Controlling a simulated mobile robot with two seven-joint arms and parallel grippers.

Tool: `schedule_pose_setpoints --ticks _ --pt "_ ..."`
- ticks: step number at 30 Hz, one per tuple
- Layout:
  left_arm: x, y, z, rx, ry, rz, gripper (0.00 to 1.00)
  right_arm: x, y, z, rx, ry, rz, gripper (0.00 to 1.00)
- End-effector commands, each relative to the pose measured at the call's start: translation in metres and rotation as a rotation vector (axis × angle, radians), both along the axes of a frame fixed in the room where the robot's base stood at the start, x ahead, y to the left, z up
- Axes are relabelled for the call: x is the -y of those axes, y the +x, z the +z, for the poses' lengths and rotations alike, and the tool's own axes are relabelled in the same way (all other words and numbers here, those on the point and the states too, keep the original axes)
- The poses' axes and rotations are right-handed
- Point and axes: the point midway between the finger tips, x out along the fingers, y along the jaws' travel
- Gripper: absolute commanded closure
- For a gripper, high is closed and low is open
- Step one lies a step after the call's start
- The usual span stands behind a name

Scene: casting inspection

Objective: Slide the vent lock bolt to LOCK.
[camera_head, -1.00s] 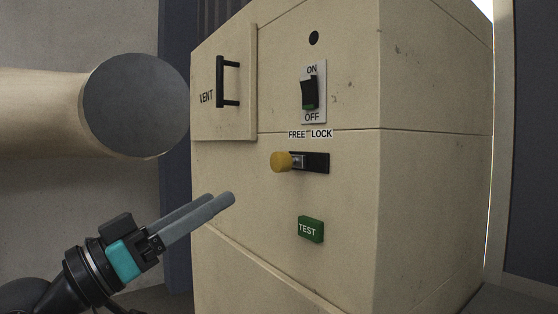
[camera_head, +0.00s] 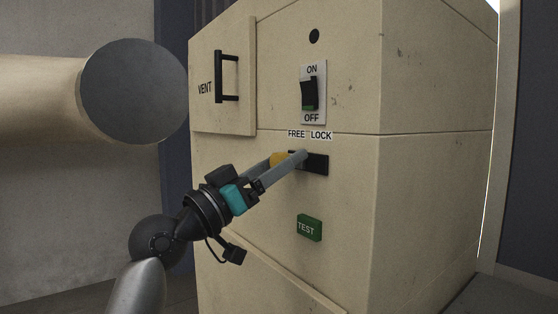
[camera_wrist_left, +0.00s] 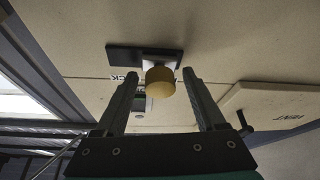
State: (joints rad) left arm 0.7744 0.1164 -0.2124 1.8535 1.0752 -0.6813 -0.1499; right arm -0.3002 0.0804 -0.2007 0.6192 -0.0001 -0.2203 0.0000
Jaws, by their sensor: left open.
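The vent lock bolt has a round yellow knob (camera_head: 279,159) and sits in a dark slot plate (camera_head: 318,163) on the front of the beige cabinet. The knob is at the left, under the word FREE of the FREE LOCK label (camera_head: 310,134). My left gripper (camera_head: 292,157) is open at the bolt, and a finger partly hides the knob. In the left wrist view the knob (camera_wrist_left: 159,84) is between the open fingers (camera_wrist_left: 159,75), with gaps on both sides. The slot plate (camera_wrist_left: 122,54) shows behind it. My right gripper is not in view.
Above the slot is a black ON/OFF rocker switch (camera_head: 309,94). Below is a green TEST button (camera_head: 309,228). The vent door (camera_head: 207,115) with a black handle (camera_head: 232,77) is at upper left. A thick pale cylinder (camera_head: 132,92) with a grey end juts in from the left.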

Motion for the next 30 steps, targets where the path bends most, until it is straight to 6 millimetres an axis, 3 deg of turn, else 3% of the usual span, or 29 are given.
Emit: schedule_pose_setpoints --ticks 5,24,30 --pt "0.0000 -0.0001 -0.0001 0.000 0.000 0.000 0.28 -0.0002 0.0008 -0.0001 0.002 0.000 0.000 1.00" --pt "-0.0008 0.0002 -0.0004 0.000 0.001 0.001 0.99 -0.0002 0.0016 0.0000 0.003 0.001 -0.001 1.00" --pt "-0.0011 0.0003 -0.0003 0.000 0.000 0.002 1.00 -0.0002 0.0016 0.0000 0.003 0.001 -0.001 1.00"
